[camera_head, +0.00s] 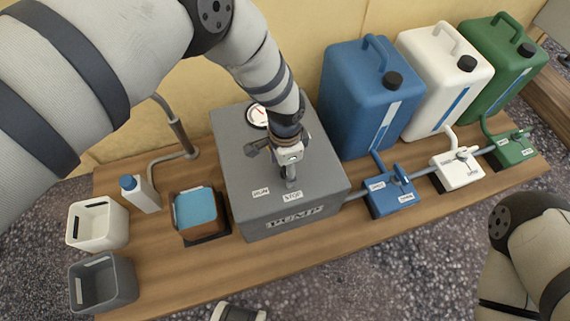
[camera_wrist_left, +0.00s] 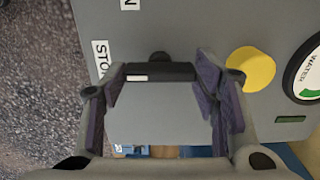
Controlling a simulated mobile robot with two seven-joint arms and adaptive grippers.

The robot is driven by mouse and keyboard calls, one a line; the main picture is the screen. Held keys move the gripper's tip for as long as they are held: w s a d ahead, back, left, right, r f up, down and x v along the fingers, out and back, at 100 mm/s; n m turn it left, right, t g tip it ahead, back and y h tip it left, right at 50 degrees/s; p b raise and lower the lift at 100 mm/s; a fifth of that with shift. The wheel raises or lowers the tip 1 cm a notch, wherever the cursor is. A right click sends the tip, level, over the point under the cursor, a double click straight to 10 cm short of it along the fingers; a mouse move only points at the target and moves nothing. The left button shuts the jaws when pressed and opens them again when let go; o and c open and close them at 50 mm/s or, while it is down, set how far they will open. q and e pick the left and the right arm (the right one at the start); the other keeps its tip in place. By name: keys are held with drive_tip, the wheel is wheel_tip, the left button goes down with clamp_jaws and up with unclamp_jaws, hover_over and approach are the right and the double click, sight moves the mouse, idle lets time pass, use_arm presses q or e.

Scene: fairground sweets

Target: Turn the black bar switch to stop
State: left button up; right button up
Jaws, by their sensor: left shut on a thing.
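The black bar switch (camera_wrist_left: 160,72) is on top of the grey pump box (camera_head: 240,175). In the left wrist view it lies crosswise between the fingertips, its white-marked end towards the side with the STOP label (camera_wrist_left: 100,58). In the head view the gripper largely hides the bar, and the STOP label (camera_head: 292,197) lies just in front of it. My left gripper (camera_head: 290,180) reaches down from above and is shut on the bar; it also shows in the left wrist view (camera_wrist_left: 163,85). My right gripper is not seen; only part of that arm shows at lower right.
The box has a round gauge (camera_head: 257,115) and a yellow disc (camera_wrist_left: 252,68). Blue (camera_head: 350,100), white (camera_head: 440,80) and green (camera_head: 495,62) canisters stand to its right, with valve blocks in front. A blue-topped block (camera_head: 195,208), a bottle (camera_head: 140,193) and two bins stand left.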

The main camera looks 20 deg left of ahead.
sight(285, 169)
use_arm(q)
drive_tip(key=o, duration=1.2)
drive_tip(key=shift+c, duration=0.2)
wheel_tip(285, 169, up, 12)
